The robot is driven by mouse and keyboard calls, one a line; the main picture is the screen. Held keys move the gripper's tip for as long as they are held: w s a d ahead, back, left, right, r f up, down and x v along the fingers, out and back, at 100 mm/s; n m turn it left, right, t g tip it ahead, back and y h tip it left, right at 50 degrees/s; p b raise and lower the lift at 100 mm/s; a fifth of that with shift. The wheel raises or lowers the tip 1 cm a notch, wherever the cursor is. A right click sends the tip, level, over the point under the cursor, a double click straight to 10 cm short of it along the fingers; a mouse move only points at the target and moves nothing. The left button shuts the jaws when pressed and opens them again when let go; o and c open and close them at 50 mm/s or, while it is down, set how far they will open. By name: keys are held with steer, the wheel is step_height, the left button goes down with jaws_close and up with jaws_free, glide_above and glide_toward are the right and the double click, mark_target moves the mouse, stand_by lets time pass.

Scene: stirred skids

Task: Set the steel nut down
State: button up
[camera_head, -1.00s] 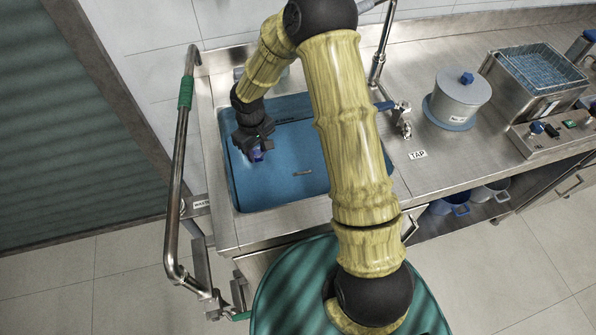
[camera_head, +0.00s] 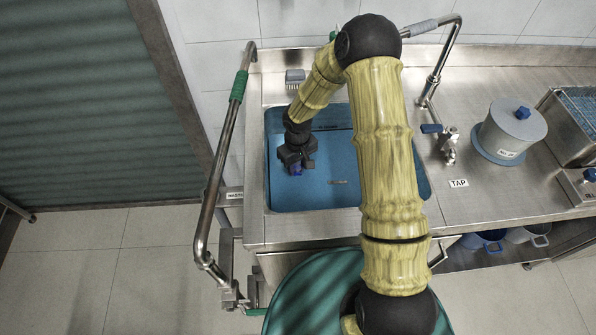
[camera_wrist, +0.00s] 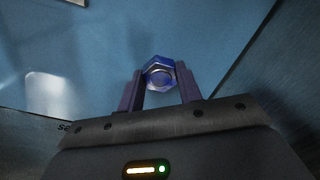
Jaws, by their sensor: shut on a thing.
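The steel nut (camera_wrist: 160,73) shows in the wrist view as a hexagonal ring with blue reflections, between the two finger ends. My gripper (camera_wrist: 161,88) is shut on it. In the head view my gripper (camera_head: 296,170) points down inside the blue sink basin (camera_head: 330,195), towards its left side. The nut is mostly hidden there by the dark fingers. I cannot tell whether the nut touches the basin floor.
A small metal piece (camera_head: 338,182) lies on the basin floor. A tap (camera_head: 450,145), a lidded pot (camera_head: 513,130) and a TAP label (camera_head: 459,183) are on the steel counter to the right. A rail with a green grip (camera_head: 238,86) stands left of the sink.

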mark_target(297, 167)
steer(key=shift+f, duration=1.85)
steer(key=shift+f, duration=0.15)
steer(key=o, duration=1)
steer(key=shift+o, duration=0.2)
step_height(297, 167, up, 12)
steer(key=shift+r, duration=0.15)
